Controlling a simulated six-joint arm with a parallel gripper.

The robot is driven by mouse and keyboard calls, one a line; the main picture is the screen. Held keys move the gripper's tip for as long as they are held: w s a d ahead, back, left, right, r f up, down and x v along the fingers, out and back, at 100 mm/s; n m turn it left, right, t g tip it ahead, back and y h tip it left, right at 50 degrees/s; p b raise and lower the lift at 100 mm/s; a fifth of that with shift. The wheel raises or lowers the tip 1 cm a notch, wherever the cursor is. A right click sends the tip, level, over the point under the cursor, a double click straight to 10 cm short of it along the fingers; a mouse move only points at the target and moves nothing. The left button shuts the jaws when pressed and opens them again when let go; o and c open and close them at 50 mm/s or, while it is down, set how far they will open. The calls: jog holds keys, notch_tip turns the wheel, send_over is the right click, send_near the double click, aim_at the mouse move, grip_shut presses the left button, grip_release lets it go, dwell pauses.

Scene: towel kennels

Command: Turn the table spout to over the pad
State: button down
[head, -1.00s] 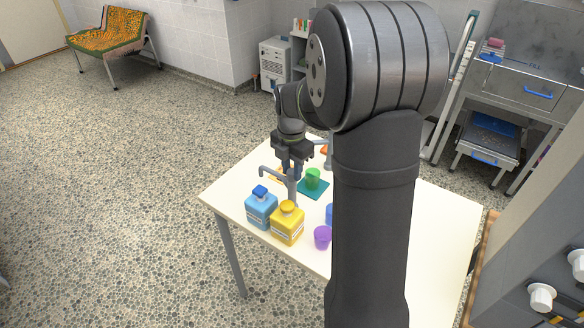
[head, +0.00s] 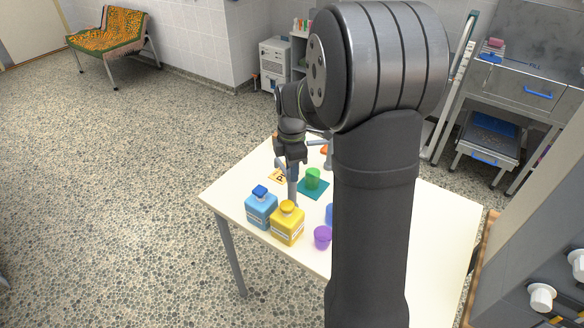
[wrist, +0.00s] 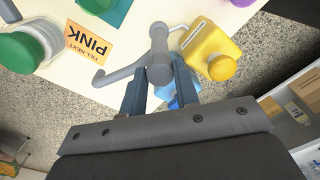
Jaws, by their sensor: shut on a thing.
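The grey table spout (head: 292,190) stands upright on the white table, behind the yellow bottle (head: 287,224). My gripper (head: 291,158) is at its top. In the wrist view the fingers (wrist: 158,76) are on both sides of the spout's thick head (wrist: 158,62), shut on it. There the thin spout arm (wrist: 118,74) runs left to a bent tip beside the orange card (wrist: 88,45). The teal pad (head: 318,194) lies right of the spout in the head view with a green cup (head: 312,177) on it. Part of the pad shows in the wrist view (wrist: 118,12).
A blue bottle (head: 261,208) stands left of the yellow one. A purple cup (head: 322,237) is near the front, and a blue cup is partly hidden by my arm. A second grey post (head: 328,158) stands behind the pad. The table's left edge is clear.

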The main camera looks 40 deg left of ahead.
jog(key=m, duration=1.2)
dwell(0.5)
jog(key=c, duration=1.1)
grip_release()
notch_tip(320, 180, up, 17)
jog(key=shift+w+r, duration=0.15)
jog(key=shift+r, duration=0.05)
